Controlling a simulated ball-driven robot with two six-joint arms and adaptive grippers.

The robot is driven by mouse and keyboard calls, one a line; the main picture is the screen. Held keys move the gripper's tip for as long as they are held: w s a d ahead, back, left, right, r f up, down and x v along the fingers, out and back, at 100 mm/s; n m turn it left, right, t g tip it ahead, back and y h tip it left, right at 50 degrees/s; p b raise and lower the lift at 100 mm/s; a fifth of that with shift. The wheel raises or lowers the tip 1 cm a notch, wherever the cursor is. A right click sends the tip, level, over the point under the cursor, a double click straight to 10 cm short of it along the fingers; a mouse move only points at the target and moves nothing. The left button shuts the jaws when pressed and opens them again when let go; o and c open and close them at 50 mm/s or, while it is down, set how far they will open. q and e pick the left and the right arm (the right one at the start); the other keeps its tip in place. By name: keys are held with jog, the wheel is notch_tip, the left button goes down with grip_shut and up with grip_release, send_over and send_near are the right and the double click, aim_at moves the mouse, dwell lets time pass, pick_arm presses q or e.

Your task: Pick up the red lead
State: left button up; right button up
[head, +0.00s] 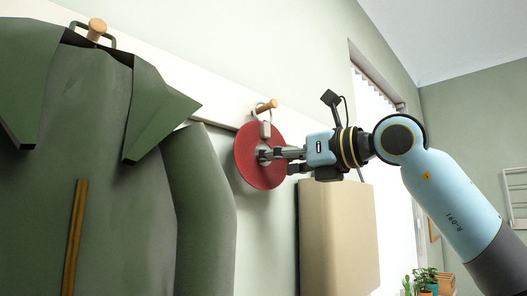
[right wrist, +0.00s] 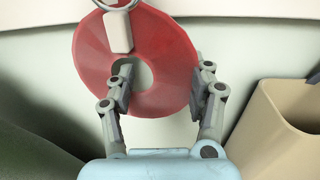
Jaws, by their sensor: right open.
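The red lead (head: 248,160) is a flat, round red coil hanging by a ring from a wooden peg (head: 266,106) on the wall rail. In the right wrist view the red lead (right wrist: 172,55) fills the middle, with a pale tab (right wrist: 118,32) at its top and a grey hole at its centre. My right gripper (head: 270,154) is at the coil's right part. In the right wrist view my right gripper (right wrist: 162,88) is open, one finger over the centre hole and the other by the right rim. I cannot tell whether they touch it. My left gripper is not in view.
A green coat (head: 110,180) hangs from another peg (head: 97,29) at the left, its sleeve close to the coil. A beige bag or box (head: 338,235) hangs below my right gripper. A window with blinds (head: 372,90) and plants (head: 426,280) are at the right.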

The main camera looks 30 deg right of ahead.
jog(key=c, duration=0.9)
jog(key=shift+d, duration=0.1)
grip_shut()
jog(key=shift+r, duration=0.1)
jog(key=shift+r+p, duration=0.6)
jog(key=shift+r, duration=0.2)
jog(key=b+v, duration=1.8)
jog(key=b, duration=0.2)
